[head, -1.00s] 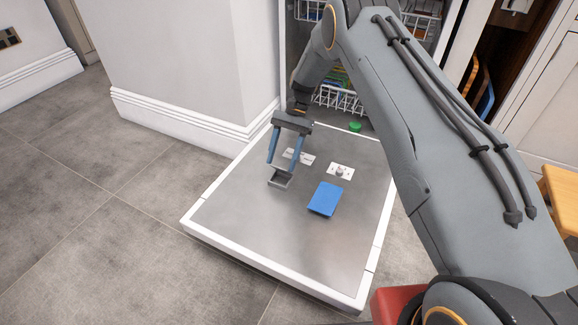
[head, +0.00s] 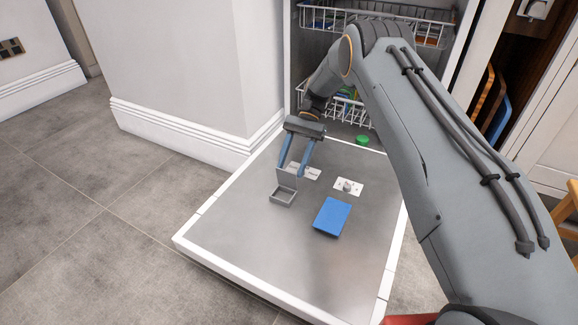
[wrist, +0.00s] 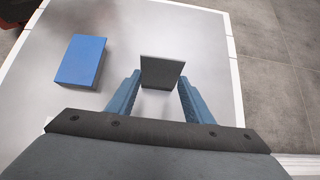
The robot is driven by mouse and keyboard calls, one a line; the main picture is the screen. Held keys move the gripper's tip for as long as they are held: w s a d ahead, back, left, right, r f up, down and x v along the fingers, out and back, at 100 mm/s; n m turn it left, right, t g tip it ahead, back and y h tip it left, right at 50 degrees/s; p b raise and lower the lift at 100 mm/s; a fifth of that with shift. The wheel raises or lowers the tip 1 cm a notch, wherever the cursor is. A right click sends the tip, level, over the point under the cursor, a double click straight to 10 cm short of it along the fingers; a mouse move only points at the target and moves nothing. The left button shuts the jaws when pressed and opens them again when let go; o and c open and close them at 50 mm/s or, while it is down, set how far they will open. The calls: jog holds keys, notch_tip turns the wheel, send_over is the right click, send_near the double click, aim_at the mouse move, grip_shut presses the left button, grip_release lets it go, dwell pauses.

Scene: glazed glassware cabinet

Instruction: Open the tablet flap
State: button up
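The tablet flap (head: 287,179) is a small grey plate standing up, about upright, at the back edge of the shallow grey tablet compartment (head: 283,197) on the lowered door. The compartment shows open in front of it. My gripper (head: 292,172) points down behind the flap, with its two blue fingers apart. In the wrist view the flap (wrist: 162,73) stands just beyond and between the fingertips of my gripper (wrist: 160,80). The fingers are not closed on it. Whether a finger touches the flap I cannot tell.
A blue box (head: 332,216) lies on the door (head: 240,234), right of the compartment. A white plate with a knob (head: 348,187) and a green cap (head: 362,140) are farther back. Wire racks (head: 378,24) stand inside the appliance. The door's front is clear.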

jog(key=o, duration=0.6)
jog(key=shift+c, duration=0.2)
jog(key=p+v, duration=0.1)
jog(key=v, duration=0.6)
jog(key=shift+w+r, duration=0.25)
jog(key=shift+r, duration=0.05)
jog(key=shift+d, duration=0.1)
jog(key=shift+c, duration=0.3)
